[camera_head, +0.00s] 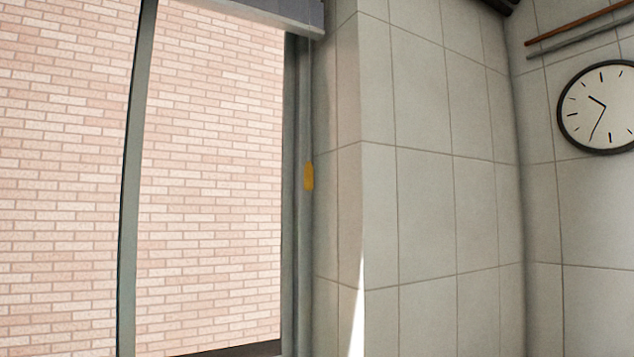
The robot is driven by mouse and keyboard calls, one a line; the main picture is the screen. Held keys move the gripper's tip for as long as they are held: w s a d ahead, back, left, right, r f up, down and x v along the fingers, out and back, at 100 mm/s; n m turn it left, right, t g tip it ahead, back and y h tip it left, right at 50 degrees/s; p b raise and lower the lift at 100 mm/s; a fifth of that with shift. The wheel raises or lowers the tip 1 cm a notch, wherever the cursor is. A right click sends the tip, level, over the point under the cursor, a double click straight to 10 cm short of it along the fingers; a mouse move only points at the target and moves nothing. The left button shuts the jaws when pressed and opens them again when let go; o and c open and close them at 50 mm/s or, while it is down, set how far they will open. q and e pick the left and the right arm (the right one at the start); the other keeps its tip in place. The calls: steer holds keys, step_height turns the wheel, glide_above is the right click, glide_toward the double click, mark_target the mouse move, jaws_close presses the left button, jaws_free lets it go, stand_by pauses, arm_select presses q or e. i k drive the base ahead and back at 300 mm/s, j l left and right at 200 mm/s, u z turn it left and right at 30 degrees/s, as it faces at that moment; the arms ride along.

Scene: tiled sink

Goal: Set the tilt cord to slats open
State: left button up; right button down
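A thin cord hangs from the grey blind housing (270,14) at the top of the window, close to the window's right side. A small yellow-orange tassel (309,176) is at the cord's lower end, in front of the window frame's right edge. The cord is very faint against the frame. No slats show below the housing, and the glass is uncovered. Neither of my grippers is in view.
A brick wall (210,180) shows through the window, split by a grey vertical bar (133,180). A tiled wall (430,200) stands to the right. A round clock (600,107) and two rails hang farther right. The space around the tassel looks clear.

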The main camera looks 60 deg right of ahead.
mark_target(308, 169)
steer(key=z, duration=1.95)
